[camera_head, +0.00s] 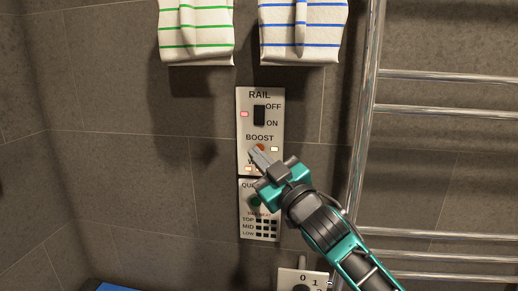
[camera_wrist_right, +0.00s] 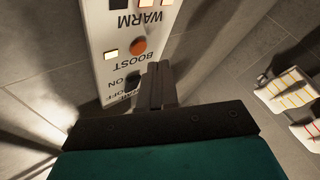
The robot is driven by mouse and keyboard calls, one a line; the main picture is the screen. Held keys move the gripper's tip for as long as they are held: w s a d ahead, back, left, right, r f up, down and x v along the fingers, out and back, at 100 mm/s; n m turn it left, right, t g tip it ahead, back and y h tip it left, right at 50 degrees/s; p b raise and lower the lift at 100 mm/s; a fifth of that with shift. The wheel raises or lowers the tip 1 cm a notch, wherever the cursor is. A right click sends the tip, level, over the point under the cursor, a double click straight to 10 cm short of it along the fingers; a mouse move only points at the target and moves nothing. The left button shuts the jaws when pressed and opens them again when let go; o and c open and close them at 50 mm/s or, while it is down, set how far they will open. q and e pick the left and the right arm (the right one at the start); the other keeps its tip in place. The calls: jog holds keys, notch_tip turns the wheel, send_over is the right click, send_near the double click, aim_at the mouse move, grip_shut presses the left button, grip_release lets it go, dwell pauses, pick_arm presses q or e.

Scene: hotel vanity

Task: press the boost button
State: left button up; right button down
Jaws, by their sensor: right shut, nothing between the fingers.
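The boost button is a round orange button (camera_wrist_right: 138,47) below the word BOOST on the white rail panel (camera_head: 245,130). In the head view the button (camera_head: 260,147) shows just above my right gripper's fingertips. My right gripper (camera_head: 257,154) is shut and empty, reaching up from the lower right. In the right wrist view its closed fingers (camera_wrist_right: 157,75) point at the panel just beside the button. I cannot tell whether they touch it. My left gripper is not in view.
A rocker switch (camera_head: 260,115) marked OFF and ON sits above the button. A second panel (camera_head: 259,232) with small buttons is below, partly hidden by my arm. A chrome towel rail (camera_head: 365,110) stands at right. Striped towels (camera_head: 197,30) hang above.

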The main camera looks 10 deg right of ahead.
jog(key=shift+s+a+p, duration=0.2)
jog(key=shift+s+a, duration=0.15)
jog(key=shift+s, duration=0.45)
jog(key=shift+s+a+p, duration=0.25)
jog(key=shift+s+a, duration=0.05)
jog(key=shift+s, duration=0.5)
jog(key=shift+s+a+p, duration=0.2)
jog(key=shift+s+a, duration=0.15)
jog(key=shift+s, duration=0.45)
jog(key=s+d+f+m+g+h, duration=0.2)
jog(key=s+f, duration=0.2)
jog(key=f, duration=0.8)
jog(key=s+d+f+m+g+h, duration=0.1)
jog(key=s+f+m+g+h, duration=0.2)
jog(key=f, duration=0.9)
jog(key=s+d+f+m+g, duration=0.2)
jog(key=s+d+f+g, duration=0.1)
jog(key=s+f, duration=1.2)
jog(key=shift+s+d+g+h, duration=0.15)
jog(key=shift+s+g+h, duration=0.15)
jog(key=shift+s+g, duration=0.3)
jog(key=shift+w+f, duration=0.1)
jog(key=shift+d, duration=0.15)
